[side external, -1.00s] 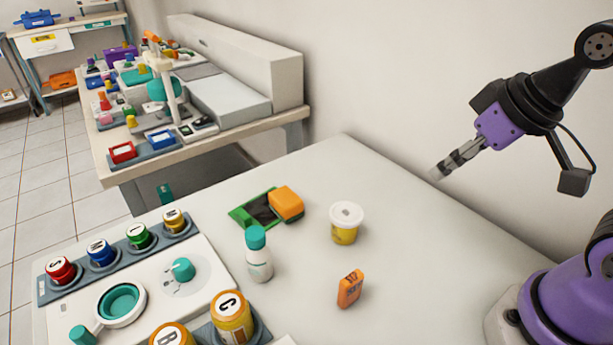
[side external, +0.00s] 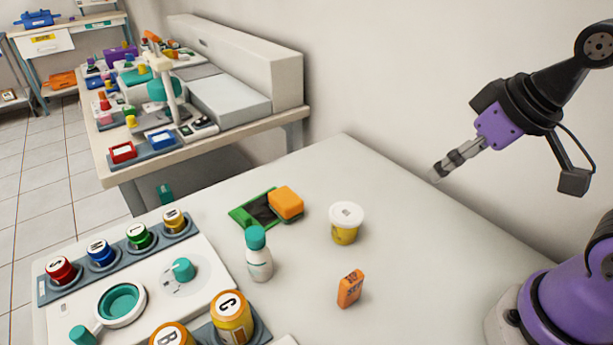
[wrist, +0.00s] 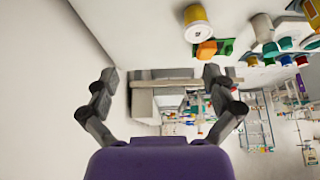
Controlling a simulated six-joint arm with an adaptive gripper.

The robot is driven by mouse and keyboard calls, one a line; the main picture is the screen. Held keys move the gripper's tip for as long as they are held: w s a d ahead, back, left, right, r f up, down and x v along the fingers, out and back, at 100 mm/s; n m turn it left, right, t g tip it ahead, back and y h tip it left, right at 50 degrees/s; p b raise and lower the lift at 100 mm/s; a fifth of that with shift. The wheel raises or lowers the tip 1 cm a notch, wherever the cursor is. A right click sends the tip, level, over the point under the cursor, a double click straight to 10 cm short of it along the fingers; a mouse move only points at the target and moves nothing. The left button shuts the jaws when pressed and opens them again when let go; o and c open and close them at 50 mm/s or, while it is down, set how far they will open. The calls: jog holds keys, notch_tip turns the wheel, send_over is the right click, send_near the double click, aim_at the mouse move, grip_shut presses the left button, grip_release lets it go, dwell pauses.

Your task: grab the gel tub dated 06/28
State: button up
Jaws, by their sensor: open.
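A yellow tub (side external: 346,232) with a white lid stands upright on the white table, right of the middle in the side external view. It also shows near the top of the wrist view (wrist: 198,30). I cannot read a date on it. My gripper (side external: 437,175) is raised in the air to the right of the tub and well apart from it. In the wrist view its two fingers (wrist: 160,74) are spread wide with nothing between them.
A small orange box (side external: 350,288) stands in front of the tub. A white bottle (side external: 259,264) with a teal cap and an orange block (side external: 286,203) on a green tray (side external: 240,217) are to its left. The table right of the tub is clear, with a wall behind.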

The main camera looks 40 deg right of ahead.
jog(key=shift+w, duration=0.1)
jog(key=n+g, duration=0.2)
jog(key=g, duration=0.4)
send_over(346, 212)
notch_tip(346, 212, down, 6)
jog(key=shift+f, duration=0.15)
notch_tip(346, 212, down, 5)
jog(key=shift+r, duration=0.15)
notch_tip(346, 212, down, 6)
jog(key=shift+r, duration=0.25)
jog(key=c, duration=1.2)
